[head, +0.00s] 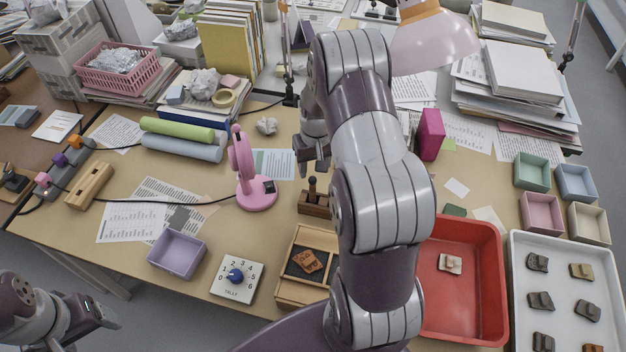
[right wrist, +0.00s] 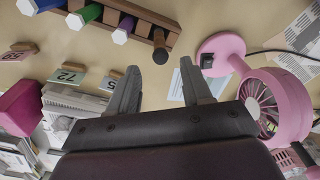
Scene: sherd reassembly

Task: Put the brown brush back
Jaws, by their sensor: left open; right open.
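The brown brush (head: 312,186) stands upright at the left end of the wooden brush rack (head: 313,207), whose right part is hidden behind my right arm. In the right wrist view the brush (right wrist: 160,46) shows its dark round handle end at the end of the rack (right wrist: 130,14). My right gripper (head: 313,158) is open and empty, just behind the brush. In the right wrist view its open fingers (right wrist: 160,75) are apart, with the brush ahead of the gap and not between them. My left gripper (head: 100,314) is open and empty at the lower left, off the table.
The pink fan (head: 243,165) stands left of my right gripper. A wooden box (head: 290,289) with a sherd, a dial box (head: 237,278) and a lilac tray (head: 177,254) lie in front. The red tray (head: 484,275) is right of my arm.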

